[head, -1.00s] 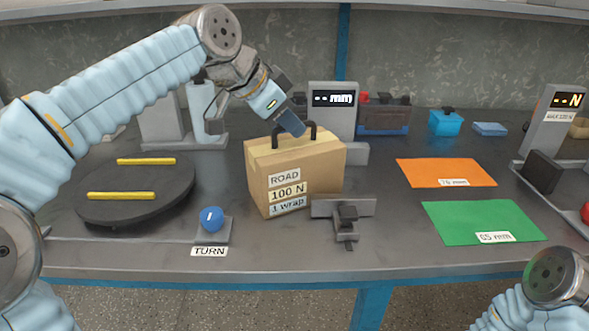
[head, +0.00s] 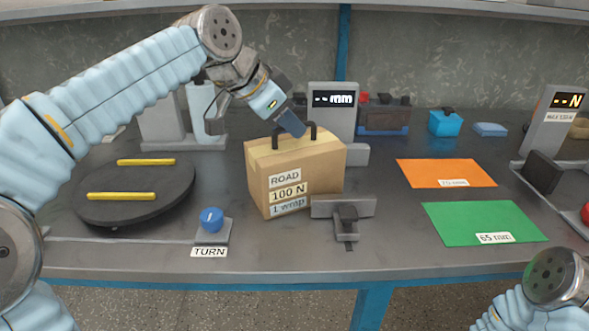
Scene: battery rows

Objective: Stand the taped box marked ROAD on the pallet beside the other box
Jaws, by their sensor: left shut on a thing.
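The cardboard box marked ROAD (head: 315,170) stands upright on the bench in the middle of the head view. Its front labels read ROAD, 100 N and 1 wrap. I cannot make out a pallet or a second box.
A round black turntable (head: 135,207) with two yellow bars is at left, with a blue TURN knob (head: 212,219). A mm gauge (head: 333,112) stands behind the box, a small grey clamp (head: 345,209) in front. Orange (head: 440,172) and green mats (head: 470,222) and an N gauge (head: 553,120) are at right.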

